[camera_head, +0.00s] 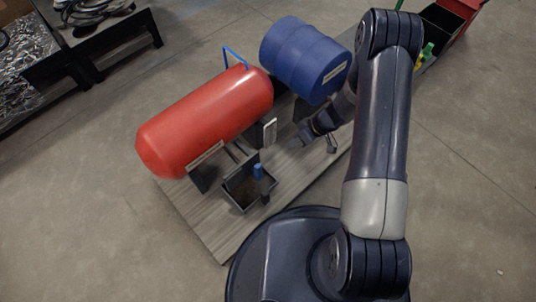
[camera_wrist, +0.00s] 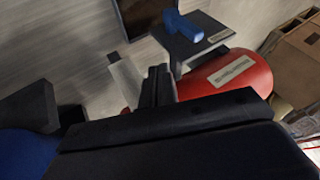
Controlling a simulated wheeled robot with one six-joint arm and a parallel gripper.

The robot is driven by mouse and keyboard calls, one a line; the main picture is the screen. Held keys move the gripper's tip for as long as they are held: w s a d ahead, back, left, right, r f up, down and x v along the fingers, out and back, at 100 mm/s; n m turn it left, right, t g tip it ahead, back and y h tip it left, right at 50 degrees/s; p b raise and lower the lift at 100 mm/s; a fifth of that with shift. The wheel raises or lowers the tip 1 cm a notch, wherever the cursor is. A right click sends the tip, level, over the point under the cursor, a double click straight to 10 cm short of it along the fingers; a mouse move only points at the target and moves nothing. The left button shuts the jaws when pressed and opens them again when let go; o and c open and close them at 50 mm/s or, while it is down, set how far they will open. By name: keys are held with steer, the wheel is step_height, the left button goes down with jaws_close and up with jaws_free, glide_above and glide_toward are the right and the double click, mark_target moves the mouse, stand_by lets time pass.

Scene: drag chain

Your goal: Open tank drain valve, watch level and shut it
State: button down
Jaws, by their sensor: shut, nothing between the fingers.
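A red horizontal tank (camera_head: 205,120) lies on a wooden platform; it also shows in the wrist view (camera_wrist: 255,75). A blue valve handle (camera_head: 258,171) stands by a dark open tray (camera_head: 229,190) in front of the tank; a blue handle also shows in the wrist view (camera_wrist: 185,28). The handle's exact setting is too small to tell. A pale upright strip (camera_head: 270,131), perhaps the level gauge, stands by the tank's right end; no level is readable. My gripper (camera_head: 297,143) is shut and empty, right of the strip and apart from the handle. Its fingers (camera_wrist: 157,85) show together in the wrist view.
A blue drum (camera_head: 303,58) lies behind my gripper on the platform (camera_head: 222,236). A blue bent pipe (camera_head: 235,55) rises from the tank. Dark bins (camera_head: 108,38) stand at the upper left, a red and black box (camera_head: 455,22) at the upper right. The floor at the left is clear.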

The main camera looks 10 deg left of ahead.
mark_target(256, 169)
steer(key=s+a+f+b, duration=0.3)
steer(key=s+a+f, duration=0.1)
steer(key=a+f, duration=0.4)
steer(key=shift+a+b, duration=0.3)
steer(key=shift+b, duration=0.05)
